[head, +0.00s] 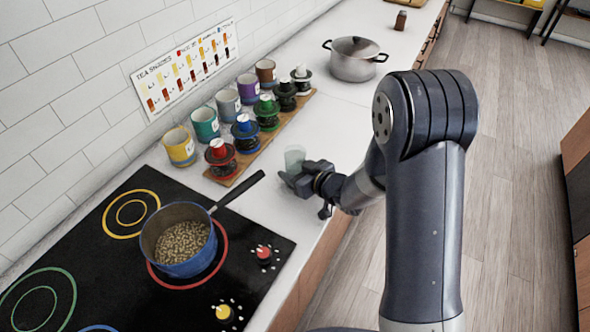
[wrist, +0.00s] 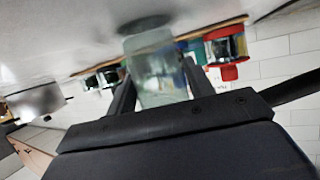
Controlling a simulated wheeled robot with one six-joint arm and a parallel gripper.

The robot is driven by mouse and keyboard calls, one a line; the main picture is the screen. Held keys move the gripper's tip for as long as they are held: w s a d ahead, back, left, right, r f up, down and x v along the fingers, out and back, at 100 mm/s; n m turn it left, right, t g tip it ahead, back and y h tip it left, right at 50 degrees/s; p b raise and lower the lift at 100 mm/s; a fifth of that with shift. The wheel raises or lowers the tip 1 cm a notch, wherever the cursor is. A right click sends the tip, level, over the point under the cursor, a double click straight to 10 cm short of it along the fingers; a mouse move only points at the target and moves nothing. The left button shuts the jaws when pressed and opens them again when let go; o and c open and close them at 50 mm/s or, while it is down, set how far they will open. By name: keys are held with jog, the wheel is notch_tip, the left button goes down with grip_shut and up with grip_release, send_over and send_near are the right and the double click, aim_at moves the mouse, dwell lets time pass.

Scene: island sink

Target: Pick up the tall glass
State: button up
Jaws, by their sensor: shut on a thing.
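The tall glass (head: 294,158) is a pale greenish, see-through tumbler above the white counter, between the wooden board and my arm. My gripper (head: 290,179) reaches it from the right side, and the fingers are around its lower part in the head view. In the wrist view the glass (wrist: 157,70) stands between the two fingers of my gripper (wrist: 160,88), which are shut on it. That view is turned over, with the counter at the top. I cannot tell whether the glass base touches the counter.
A steel pot (head: 353,62) stands farther back. The counter between is clear.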

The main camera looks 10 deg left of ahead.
jog(key=shift+r, duration=0.2)
notch_tip(320, 180, up, 10)
jog(key=shift+f, duration=0.25)
dwell(0.8)
dwell(0.4)
